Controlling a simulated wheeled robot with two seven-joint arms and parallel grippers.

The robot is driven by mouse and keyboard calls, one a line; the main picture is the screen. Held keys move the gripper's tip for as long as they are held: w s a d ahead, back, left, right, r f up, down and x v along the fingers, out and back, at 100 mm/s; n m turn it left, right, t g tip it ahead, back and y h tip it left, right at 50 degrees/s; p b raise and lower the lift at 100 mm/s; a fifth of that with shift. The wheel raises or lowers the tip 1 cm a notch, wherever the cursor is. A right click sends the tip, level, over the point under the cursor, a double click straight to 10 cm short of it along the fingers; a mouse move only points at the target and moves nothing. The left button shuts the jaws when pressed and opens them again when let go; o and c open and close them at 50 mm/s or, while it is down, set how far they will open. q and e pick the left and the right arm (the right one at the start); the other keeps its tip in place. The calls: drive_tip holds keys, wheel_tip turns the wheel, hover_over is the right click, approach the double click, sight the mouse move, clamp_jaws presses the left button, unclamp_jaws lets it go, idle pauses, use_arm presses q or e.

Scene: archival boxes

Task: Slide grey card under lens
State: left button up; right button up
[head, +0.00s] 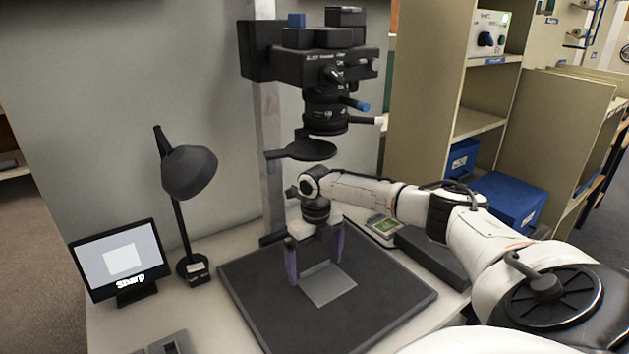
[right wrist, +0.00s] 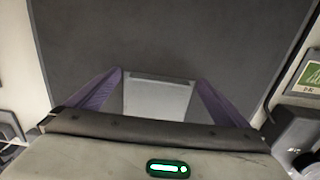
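The grey card (head: 328,285) lies flat on the dark baseboard (head: 390,309), below the lens (head: 326,118) of the column-mounted camera. My right gripper (head: 315,274) points down over the card, with its purple fingers wide apart at two sides of it. In the right wrist view the card (right wrist: 157,100) shows between the fingertips (right wrist: 160,76), close to both; I cannot tell whether they touch it. My left gripper is not in view.
A monitor (head: 122,260) at the left shows a pale square and the word "Sharp". A black desk lamp (head: 189,172) stands beside it. A small device with a green screen (head: 384,227) stands behind the baseboard at right. Blue boxes (head: 510,202) sit on the right.

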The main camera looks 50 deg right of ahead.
drive_tip(key=shift+r+p, duration=0.7)
drive_tip(key=shift+r, duration=3.1)
drive_tip(key=shift+s+f, duration=0.1)
